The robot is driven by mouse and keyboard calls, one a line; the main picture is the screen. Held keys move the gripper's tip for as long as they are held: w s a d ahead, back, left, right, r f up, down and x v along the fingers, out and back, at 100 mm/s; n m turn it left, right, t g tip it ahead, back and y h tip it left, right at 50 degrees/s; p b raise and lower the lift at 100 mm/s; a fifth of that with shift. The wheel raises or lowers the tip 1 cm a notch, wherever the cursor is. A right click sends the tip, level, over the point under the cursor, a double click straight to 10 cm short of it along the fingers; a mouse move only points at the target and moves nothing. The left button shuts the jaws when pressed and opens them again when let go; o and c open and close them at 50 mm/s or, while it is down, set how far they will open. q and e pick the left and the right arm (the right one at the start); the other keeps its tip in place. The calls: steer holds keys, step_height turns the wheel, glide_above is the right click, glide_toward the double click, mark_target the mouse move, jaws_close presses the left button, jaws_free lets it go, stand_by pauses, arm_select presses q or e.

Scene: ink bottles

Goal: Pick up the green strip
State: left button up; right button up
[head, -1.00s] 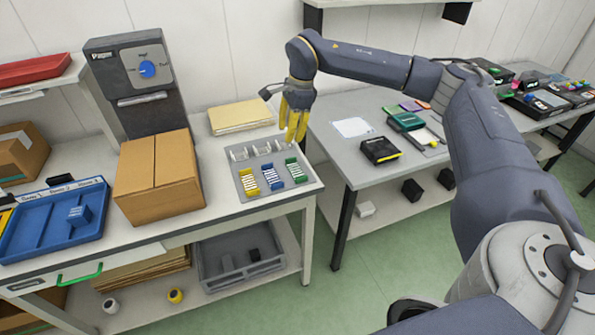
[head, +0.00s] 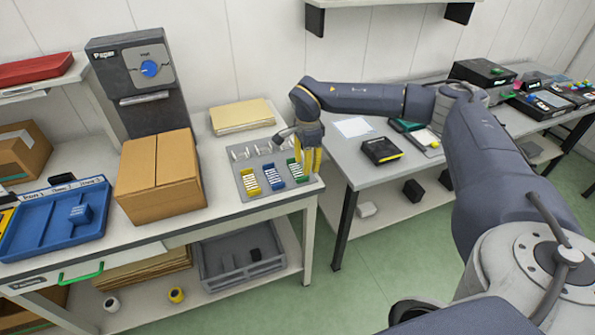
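The green strip (head: 294,171) lies at the right end of a grey tray (head: 248,196) on the left bench, beside a blue strip (head: 272,175) and a yellow strip (head: 249,182). My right gripper (head: 311,172) points down with its yellow fingers at the green strip's right side, overlapping its edge in the picture. The fingers look apart, but I cannot tell whether they touch the strip. Part of the strip's right edge is hidden by a finger. My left gripper is not in view.
A cardboard box (head: 158,178) stands left of the tray, with a stack of folders (head: 241,116) behind. A blue bin (head: 35,220) is at the far left. A black box (head: 381,150) sits on the right table. A gap separates the two benches.

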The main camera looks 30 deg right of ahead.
mark_target(305, 177)
steer(key=shift+w+a+f, duration=0.1)
steer(key=shift+a+f, duration=0.05)
steer(key=shift+f, duration=1.5)
steer(key=shift+w+a+f, duration=0.1)
steer(key=shift+f, duration=1.5)
steer(key=shift+o, duration=0.3)
jaws_close()
